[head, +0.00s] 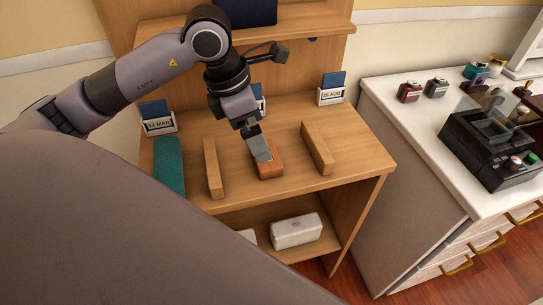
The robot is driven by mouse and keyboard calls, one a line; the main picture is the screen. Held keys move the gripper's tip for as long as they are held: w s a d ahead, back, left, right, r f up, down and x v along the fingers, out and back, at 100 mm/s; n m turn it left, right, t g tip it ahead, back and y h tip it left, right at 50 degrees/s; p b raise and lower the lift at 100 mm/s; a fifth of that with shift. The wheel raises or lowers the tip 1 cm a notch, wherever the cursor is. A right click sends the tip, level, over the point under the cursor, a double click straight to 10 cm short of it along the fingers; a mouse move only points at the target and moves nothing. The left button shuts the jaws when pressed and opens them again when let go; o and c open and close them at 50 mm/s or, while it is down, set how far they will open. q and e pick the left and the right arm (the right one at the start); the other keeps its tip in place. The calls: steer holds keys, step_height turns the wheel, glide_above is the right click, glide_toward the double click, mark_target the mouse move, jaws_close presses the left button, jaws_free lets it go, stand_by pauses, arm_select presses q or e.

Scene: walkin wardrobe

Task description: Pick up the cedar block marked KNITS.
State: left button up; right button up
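A small reddish-brown wooden block (271,170) lies on the wooden desk top between two upright light-wood dividers, the left one (212,168) and the right one (317,148). No KNITS marking can be read on it from here. My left gripper (261,154) points down right at the block and covers part of its top and left side. Its fingers overlap in this view, so I cannot tell whether they are open or shut on the block. My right gripper is not in view.
A green rounded object (169,166) lies left of the dividers. Date card holders, such as the one at right (331,89), stand along the back. A white case (296,231) sits on the shelf below. A white cabinet (399,112) at right bears a black machine (490,142).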

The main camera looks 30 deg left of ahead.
mark_target(273, 168)
arm_select(q)
steer(key=shift+w+a+f, duration=0.1)
steer(key=shift+f, duration=0.35)
steer(key=x, duration=0.6)
steer(key=c, duration=0.8)
steer(key=shift+o, duration=0.2)
steer(key=shift+r, duration=0.15)
